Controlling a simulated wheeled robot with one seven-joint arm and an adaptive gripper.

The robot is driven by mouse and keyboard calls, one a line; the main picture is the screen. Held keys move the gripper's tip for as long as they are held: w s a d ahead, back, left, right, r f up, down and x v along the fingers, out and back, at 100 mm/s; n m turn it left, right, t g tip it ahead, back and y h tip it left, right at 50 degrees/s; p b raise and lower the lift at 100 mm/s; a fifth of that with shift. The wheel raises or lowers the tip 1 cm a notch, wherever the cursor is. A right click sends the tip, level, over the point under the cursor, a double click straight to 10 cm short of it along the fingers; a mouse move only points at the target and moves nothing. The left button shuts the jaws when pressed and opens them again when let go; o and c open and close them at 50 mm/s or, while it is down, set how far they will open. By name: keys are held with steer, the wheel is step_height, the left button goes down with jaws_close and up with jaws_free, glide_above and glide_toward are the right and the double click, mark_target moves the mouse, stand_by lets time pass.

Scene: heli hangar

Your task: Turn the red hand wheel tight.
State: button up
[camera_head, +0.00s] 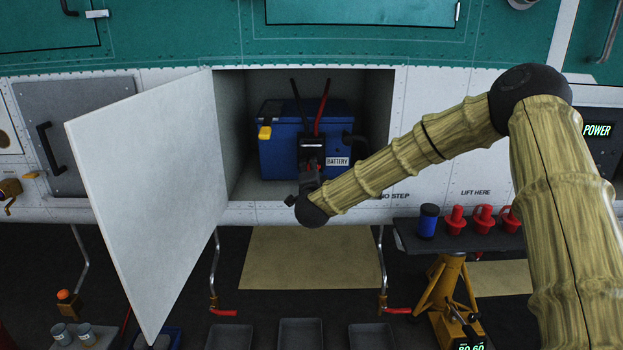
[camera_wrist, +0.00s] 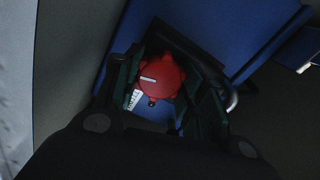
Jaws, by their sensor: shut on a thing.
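The red hand wheel (camera_wrist: 160,78) is a knobbed red disc with a white mark on its face. It shows in the wrist view between the dark fingers of my gripper (camera_wrist: 165,88). My gripper is shut on it. In the head view my gripper (camera_head: 309,165) reaches into the open bay, in front of the blue battery (camera_head: 279,155). There the wheel is almost wholly hidden by my gripper. The battery's blue side also shows in the wrist view (camera_wrist: 195,22). A small label (camera_wrist: 134,99) lies beside the wheel.
A white door (camera_head: 150,200) stands open left of the bay. A black cable and a red cable (camera_head: 321,108) rise from the battery's front. A shelf at the right holds a blue can (camera_head: 428,221) and several red plugs (camera_head: 456,220). Grey trays (camera_head: 300,335) lie below.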

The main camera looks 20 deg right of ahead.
steer(key=shift+d+f+m+b, duration=0.1)
steer(key=shift+m+b, duration=0.85)
steer(key=shift+m, duration=0.55)
steer(key=o, duration=1)
steer(key=shift+o, duration=0.2)
steer(key=v, duration=1.2)
